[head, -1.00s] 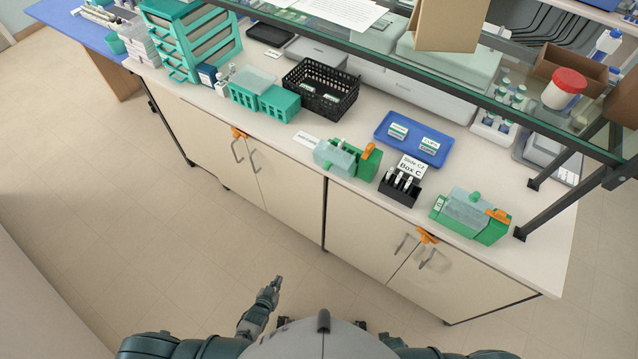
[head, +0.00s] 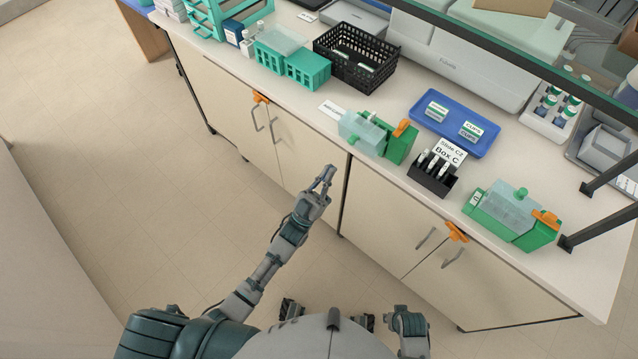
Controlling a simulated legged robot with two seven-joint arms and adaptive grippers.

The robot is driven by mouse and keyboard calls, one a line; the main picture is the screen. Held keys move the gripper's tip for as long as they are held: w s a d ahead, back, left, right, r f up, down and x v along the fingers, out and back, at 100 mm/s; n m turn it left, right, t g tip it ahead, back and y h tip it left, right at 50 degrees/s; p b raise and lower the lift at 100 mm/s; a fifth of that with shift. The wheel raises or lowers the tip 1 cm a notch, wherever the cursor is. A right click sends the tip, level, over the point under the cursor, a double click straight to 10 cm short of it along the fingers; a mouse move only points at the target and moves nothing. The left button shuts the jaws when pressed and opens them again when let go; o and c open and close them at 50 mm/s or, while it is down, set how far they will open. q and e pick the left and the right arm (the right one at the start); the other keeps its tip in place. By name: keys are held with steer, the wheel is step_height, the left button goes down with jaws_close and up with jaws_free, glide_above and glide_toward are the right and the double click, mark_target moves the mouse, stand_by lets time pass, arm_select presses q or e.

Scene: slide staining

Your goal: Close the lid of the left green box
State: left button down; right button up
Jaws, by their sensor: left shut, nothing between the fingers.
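The left green box (head: 403,150) stands near the bench's front edge, with an orange clip (head: 402,127) on its right part. Its pale translucent lid (head: 361,134) is swung open to the left side of the box, so the green inside shows. My left gripper (head: 328,172) is shut and empty, with its fingers pointing up toward the bench. In the picture it is below and left of the open lid, apart from it, in front of the cabinet doors. My right gripper does not show.
A second green box (head: 525,222) on the right has its lid down. Between the boxes stands a black rack (head: 433,176) with a Box C card (head: 448,152). Behind are a blue tray (head: 455,125) and a black basket (head: 356,57). A glass shelf (head: 520,62) overhangs the back.

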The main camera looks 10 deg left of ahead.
mark_target(359, 137)
arm_select(q)
steer(key=w+d+r, duration=0.2)
steer(key=w, duration=0.3)
steer(key=shift+w+d+r, duration=0.25)
steer(key=shift+d+r, duration=0.05)
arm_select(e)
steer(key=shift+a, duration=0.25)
arm_select(q)
steer(key=shift+d, duration=0.3)
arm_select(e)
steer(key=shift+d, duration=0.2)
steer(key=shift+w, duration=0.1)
